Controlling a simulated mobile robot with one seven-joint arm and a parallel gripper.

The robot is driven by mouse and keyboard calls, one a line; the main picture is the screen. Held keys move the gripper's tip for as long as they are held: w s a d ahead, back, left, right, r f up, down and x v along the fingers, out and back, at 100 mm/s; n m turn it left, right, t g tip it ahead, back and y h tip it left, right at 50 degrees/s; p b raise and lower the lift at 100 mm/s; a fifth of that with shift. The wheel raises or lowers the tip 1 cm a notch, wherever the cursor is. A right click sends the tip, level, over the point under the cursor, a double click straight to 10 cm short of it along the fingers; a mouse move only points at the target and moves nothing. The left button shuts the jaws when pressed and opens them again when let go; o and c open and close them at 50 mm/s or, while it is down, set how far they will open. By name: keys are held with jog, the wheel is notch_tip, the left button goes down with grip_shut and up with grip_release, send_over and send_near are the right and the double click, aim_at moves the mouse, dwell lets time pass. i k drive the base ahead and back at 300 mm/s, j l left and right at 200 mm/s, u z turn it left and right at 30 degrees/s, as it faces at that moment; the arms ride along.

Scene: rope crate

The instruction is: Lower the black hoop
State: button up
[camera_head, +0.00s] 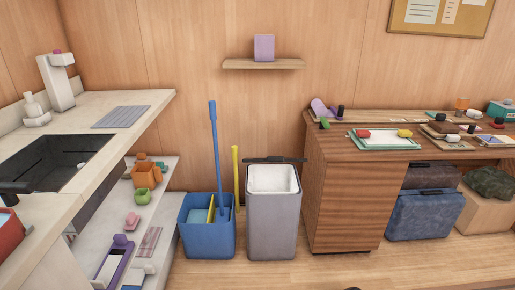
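A grey bin (271,225) with a pale, speckled inside stands on the floor in the middle. A black bar (275,159) runs across just above its back rim and sticks out a little past both sides. It is the likeliest black hoop, but I see it only as a thin dark strip and cannot tell its full shape. The bin's top is otherwise uncovered. My gripper is not in view. A small dark shape at the bottom edge is too cut off to tell.
A blue bucket (207,240) with a blue-handled tool (214,150) and a yellow stick (236,178) stands close left of the bin. A wooden cabinet (345,205) stands close right. A counter with a sink (50,160) is at left. Floor in front is clear.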

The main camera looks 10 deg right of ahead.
aim_at(269, 159)
jog(key=i+l+z, duration=0.2)
jog(key=i+l, duration=0.45)
jog(key=i+l+z, duration=0.25)
jog(key=i+l, duration=0.35)
jog(key=i, duration=0.05)
